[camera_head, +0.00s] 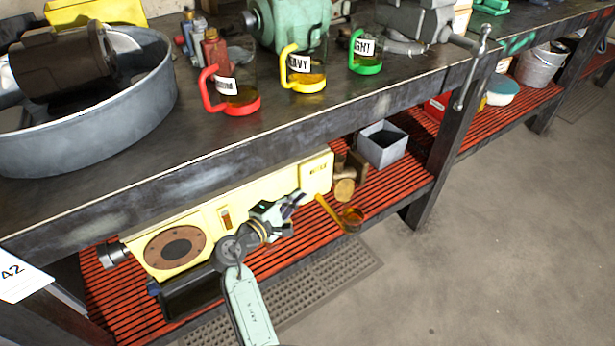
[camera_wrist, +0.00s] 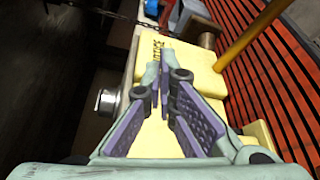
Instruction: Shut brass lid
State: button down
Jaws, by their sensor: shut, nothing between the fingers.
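A yellow machine (camera_head: 200,222) sits on the red slatted lower shelf. At its right end, a golden rod (camera_head: 328,209) slants down to a round brass-coloured piece (camera_head: 351,218), which looks like the brass lid; its hinge is not clear. The rod also crosses the upper right of the wrist view (camera_wrist: 248,35). A brass cylinder (camera_head: 345,189) lies behind it, also visible in the wrist view (camera_wrist: 207,39). My gripper (camera_head: 297,198) is shut and empty in front of the machine, left of the rod. Its fingertips (camera_wrist: 160,88) point along the yellow body, apart from the rod.
The bench edge (camera_head: 230,150) overhangs the shelf just above my arm. A grey square bin (camera_head: 382,146) stands behind and right of the brass pieces. A bench leg (camera_head: 445,160) stands farther right. The floor in front (camera_head: 480,270) is clear.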

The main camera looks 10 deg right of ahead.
aim_at(342, 189)
jog(key=w+d+p, duration=0.2)
jog(key=d+p, duration=0.1)
jog(key=d, duration=0.6)
jog(key=shift+w+r, duration=0.15)
jog(key=shift+w, duration=0.15)
jog(key=shift+w+b, duration=0.15)
jog(key=shift+b, duration=0.2)
